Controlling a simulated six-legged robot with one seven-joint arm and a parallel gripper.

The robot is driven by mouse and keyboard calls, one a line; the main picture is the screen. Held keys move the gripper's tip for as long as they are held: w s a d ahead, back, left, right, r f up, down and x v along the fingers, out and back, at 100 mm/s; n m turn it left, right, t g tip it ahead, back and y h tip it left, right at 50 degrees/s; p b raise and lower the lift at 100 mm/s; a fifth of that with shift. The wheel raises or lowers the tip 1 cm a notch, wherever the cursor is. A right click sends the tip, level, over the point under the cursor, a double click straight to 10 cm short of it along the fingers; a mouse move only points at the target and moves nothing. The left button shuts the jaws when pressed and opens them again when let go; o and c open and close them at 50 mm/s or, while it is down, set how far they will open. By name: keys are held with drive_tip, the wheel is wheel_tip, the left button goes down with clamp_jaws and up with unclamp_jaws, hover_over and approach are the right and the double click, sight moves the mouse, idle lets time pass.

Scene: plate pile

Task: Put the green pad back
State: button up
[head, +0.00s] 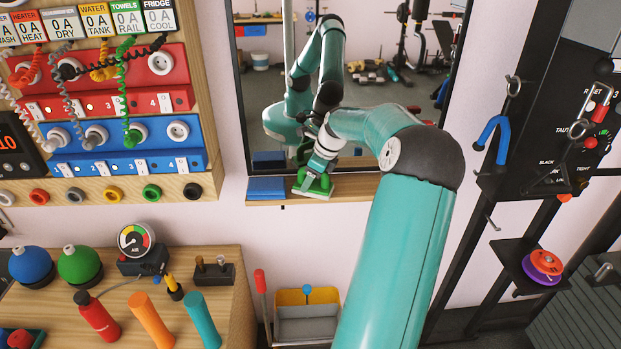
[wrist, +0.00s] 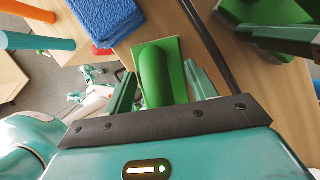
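The green pad (head: 311,192) is a flat plate with a rounded green handle. It lies on the wooden shelf (head: 352,187) under the mirror, just right of a folded blue cloth (head: 266,188). In the wrist view the handle of the pad (wrist: 155,75) points toward my palm. My gripper (head: 318,177) is down at the pad. In the wrist view my gripper (wrist: 160,72) is open, with one finger on each side of the handle and a gap showing on both sides. The handle's near end is hidden behind the gripper's dark edge.
The mirror (head: 405,75) stands right behind the shelf and reflects my arm and gripper. The blue cloth (wrist: 106,18) is close to the left finger. A black rack (head: 515,150) with hooked tools stands to the right. The shelf right of the pad is clear.

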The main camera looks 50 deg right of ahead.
drive_tip(key=o, duration=0.4)
drive_tip(key=v, duration=1.2)
drive_tip(key=shift+w, duration=0.1)
drive_tip(key=w+a+r+n+g+h, duration=0.1)
drive_tip(key=w+a+r+n, duration=0.15)
drive_tip(key=a+n, duration=0.8)
drive_tip(key=w+a+r+n+g+h, duration=0.1)
drive_tip(key=w+a+r+n, duration=0.2)
drive_tip(key=a, duration=1.5)
drive_tip(key=s+a+f+n+t, duration=0.1)
drive_tip(key=s+a+n, duration=0.4)
drive_tip(key=a+n, duration=0.1)
drive_tip(key=s+a+f+n+t, duration=0.1)
drive_tip(key=s+a+n, duration=0.4)
drive_tip(key=a, duration=0.3)
drive_tip(key=s+a+f+n+t, duration=0.1)
drive_tip(key=s+a+f+n, duration=0.1)
drive_tip(key=s+a+n, duration=0.3)
drive_tip(key=shift+s+a+f+n+y, duration=0.1)
drive_tip(key=shift+s+a+n+y, duration=0.05)
drive_tip(key=shift+a+n, duration=0.5)
drive_tip(key=shift+s+a+n+y, duration=0.15)
drive_tip(key=shift+a+n, duration=0.25)
drive_tip(key=shift+n, duration=0.3)
